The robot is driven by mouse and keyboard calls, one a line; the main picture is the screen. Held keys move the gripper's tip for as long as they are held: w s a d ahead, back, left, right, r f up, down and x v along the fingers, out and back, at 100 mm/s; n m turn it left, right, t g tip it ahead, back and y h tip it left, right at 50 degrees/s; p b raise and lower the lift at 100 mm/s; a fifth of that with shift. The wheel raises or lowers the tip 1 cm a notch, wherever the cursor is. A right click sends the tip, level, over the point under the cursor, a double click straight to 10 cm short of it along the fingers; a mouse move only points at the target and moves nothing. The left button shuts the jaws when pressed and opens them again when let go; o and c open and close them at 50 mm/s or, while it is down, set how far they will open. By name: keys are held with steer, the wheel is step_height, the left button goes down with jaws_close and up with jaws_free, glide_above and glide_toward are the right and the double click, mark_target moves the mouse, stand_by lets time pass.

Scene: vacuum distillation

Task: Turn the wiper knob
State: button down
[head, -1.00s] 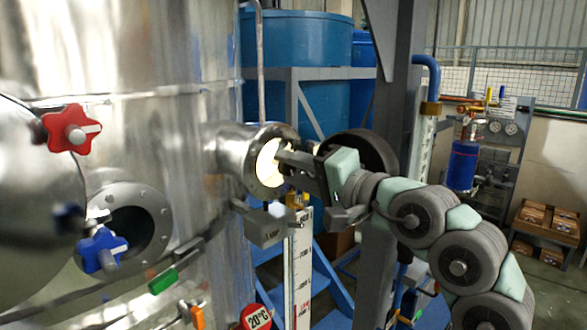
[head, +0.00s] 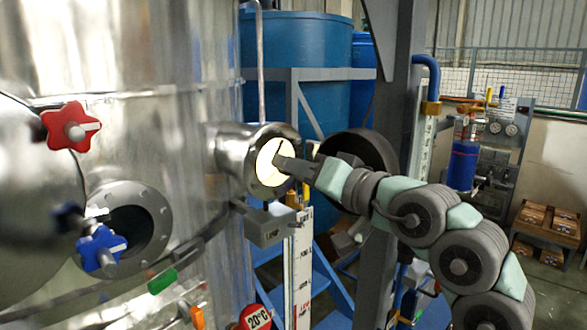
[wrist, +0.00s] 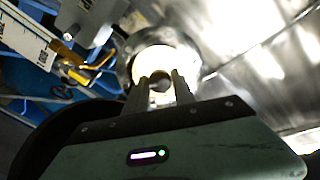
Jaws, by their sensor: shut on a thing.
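The lit round sight glass (head: 266,168) faces right at the end of a short metal nozzle on the steel vessel. My gripper (head: 281,162) is at its face, with the fingertips against the middle of the glass. In the wrist view, the two fingers of my gripper (wrist: 162,80) are shut on a small dark round knob (wrist: 160,85), the wiper knob, in front of the bright glass. In the head view the knob is hidden by the fingers. A thin dark line shows on the glass just above the fingertips.
A grey box (head: 266,228) hangs just below the nozzle, beside a white level scale (head: 301,270). A dark round wheel-like part (head: 362,152) and a grey post (head: 393,95) stand close behind my arm. Red (head: 70,128) and blue (head: 101,250) star knobs are on the left.

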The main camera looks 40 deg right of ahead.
stand_by(0.4)
steer(key=c, duration=1.1)
jaws_free()
steer(key=shift+o, duration=0.2)
steer(key=shift+s, duration=0.1)
steer(key=s+b, duration=0.4)
steer(key=s, duration=0.6)
steer(key=shift+s+b, duration=0.3)
steer(key=shift+b, duration=0.1)
